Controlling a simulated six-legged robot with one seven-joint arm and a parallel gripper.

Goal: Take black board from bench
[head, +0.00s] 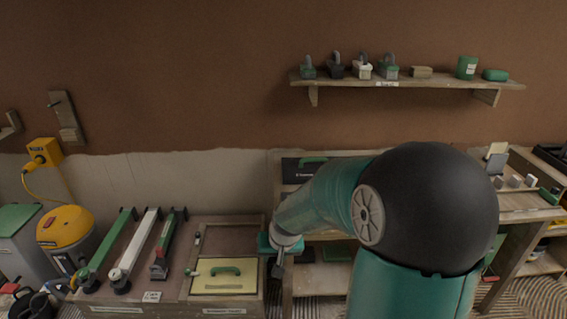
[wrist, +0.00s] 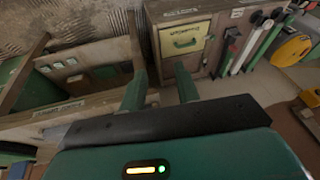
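A black board (head: 291,172) with a green handle and a small pale label stands at the back of the wooden bench, left of my arm's shoulder. My arm hides its right part. I cannot make it out surely in the wrist view. My gripper (head: 279,262) is low in front of the bench, below and nearer than the black board, and apart from it. In the wrist view my gripper (wrist: 161,90) shows two green fingers spread apart with nothing between them.
A yellow bucket-like machine (head: 64,228) stands further left. My arm covers the middle right.

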